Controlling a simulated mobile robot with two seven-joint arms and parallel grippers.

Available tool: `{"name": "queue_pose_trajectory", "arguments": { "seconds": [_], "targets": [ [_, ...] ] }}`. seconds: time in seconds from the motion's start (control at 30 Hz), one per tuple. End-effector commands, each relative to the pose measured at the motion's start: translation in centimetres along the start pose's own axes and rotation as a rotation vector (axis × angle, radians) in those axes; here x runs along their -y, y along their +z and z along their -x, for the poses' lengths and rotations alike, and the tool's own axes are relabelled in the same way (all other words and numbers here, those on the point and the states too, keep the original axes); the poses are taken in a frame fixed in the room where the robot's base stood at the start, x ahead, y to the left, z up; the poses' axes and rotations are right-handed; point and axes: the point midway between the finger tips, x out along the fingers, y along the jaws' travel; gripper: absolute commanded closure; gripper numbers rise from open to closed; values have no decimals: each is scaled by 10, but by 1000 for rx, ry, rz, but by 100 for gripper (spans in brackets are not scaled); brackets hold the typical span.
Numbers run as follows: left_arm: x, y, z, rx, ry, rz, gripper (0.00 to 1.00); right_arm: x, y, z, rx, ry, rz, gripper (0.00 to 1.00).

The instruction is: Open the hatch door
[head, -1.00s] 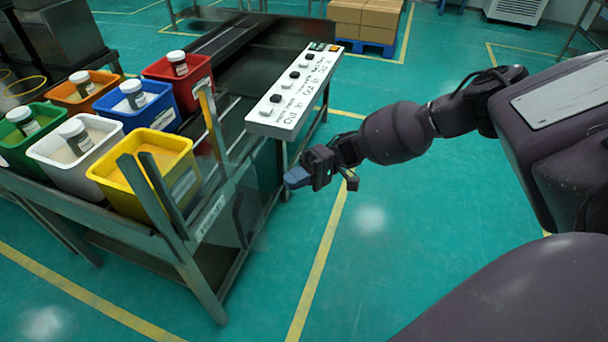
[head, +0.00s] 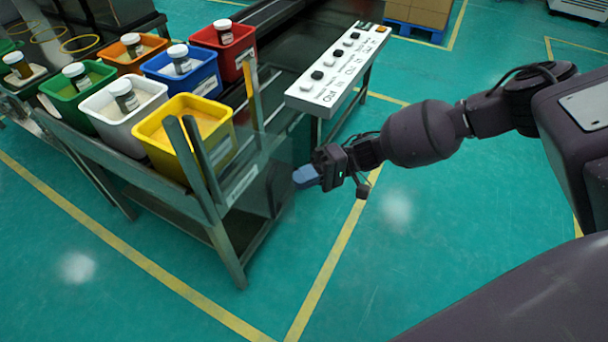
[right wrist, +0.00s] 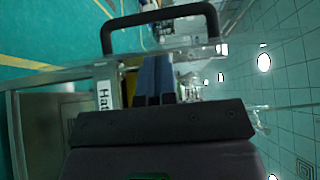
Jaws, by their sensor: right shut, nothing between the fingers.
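My right gripper (head: 307,177), with blue fingers, is shut and empty. It is beside the end of the grey metal frame, close to the clear hatch panel. In the right wrist view its blue fingers (right wrist: 154,78) are pressed together, pointing toward the panel's edge. The hatch door shows there as a clear panel with a white label (right wrist: 104,98) reading "Hat", partly cut off. A black bar handle (right wrist: 160,17) lies beyond the fingertips, apart from them as far as I can tell. In the head view the panel is faint, near the white label (head: 241,187). My left gripper is out of view.
A yellow bin (head: 185,140) and several other coloured bins with jars stand on the frame. Green floor with yellow lines is clear in front. Boxes (head: 418,12) stand far back.

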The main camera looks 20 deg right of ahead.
Motion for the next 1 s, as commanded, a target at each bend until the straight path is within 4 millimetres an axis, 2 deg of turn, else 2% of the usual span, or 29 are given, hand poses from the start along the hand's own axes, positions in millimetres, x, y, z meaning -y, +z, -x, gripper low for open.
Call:
{"name": "queue_pose_trajectory", "arguments": {
  "seconds": [0.13,0.4,0.6,1.0],
  "targets": [
    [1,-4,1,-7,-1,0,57,2,2,-2,-9,-1,2,100],
    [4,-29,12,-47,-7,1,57,7,19,-16,-102,-4,7,100],
    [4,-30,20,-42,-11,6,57,7,32,-30,-186,-5,6,100],
    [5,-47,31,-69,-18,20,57,4,57,-62,-331,-4,1,100]
  ]
}}
